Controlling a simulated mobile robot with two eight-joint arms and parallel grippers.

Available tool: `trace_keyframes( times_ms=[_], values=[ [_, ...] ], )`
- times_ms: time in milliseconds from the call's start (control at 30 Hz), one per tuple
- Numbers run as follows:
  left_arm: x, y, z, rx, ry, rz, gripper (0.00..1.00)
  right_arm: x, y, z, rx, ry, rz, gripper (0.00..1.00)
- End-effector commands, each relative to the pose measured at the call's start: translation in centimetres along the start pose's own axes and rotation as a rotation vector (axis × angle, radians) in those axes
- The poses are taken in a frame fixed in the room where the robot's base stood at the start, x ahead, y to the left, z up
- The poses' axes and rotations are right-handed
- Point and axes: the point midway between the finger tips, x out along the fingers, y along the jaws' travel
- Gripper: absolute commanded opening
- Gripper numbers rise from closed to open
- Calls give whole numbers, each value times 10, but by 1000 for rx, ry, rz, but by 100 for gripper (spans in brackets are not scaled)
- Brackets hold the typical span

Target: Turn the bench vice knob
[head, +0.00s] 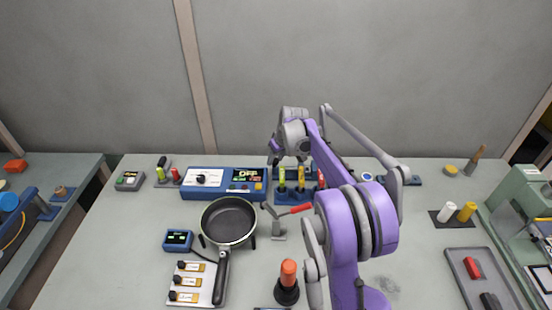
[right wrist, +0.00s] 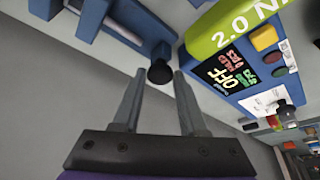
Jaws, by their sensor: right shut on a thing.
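A black round knob (right wrist: 160,73) shows in the right wrist view, between the fingertips of my right gripper (right wrist: 153,80). My right gripper is shut on the knob. A blue body with bars (right wrist: 100,15), which looks like the bench vice, is just beyond the knob, partly cut off by the top edge. In the head view my right gripper (head: 276,158) is low over the back of the bench, beside the control panel. The knob cannot be made out there, and my purple arm covers part of the area. My left gripper is not in view.
A blue control panel (head: 218,190) reading OFF stands left of my right gripper. Yellow-green tools (head: 282,180) stand close to it. A black pan (head: 228,220), a red-handled clamp (head: 290,211) and an orange-topped knob (head: 288,272) are nearer. A grey tray (head: 460,264) is at right.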

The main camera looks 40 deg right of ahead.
Motion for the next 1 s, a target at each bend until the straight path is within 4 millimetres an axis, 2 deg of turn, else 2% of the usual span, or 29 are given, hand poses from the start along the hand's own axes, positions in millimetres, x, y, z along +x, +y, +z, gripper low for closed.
trace_keyframes(
  times_ms=[167,600,1000],
  values=[
    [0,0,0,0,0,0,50,0,-1,0,30,-1,12,0],
    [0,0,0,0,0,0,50,0,-5,-1,364,-1,151,0],
    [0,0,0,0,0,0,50,0,-4,-1,394,0,162,0]
  ],
)
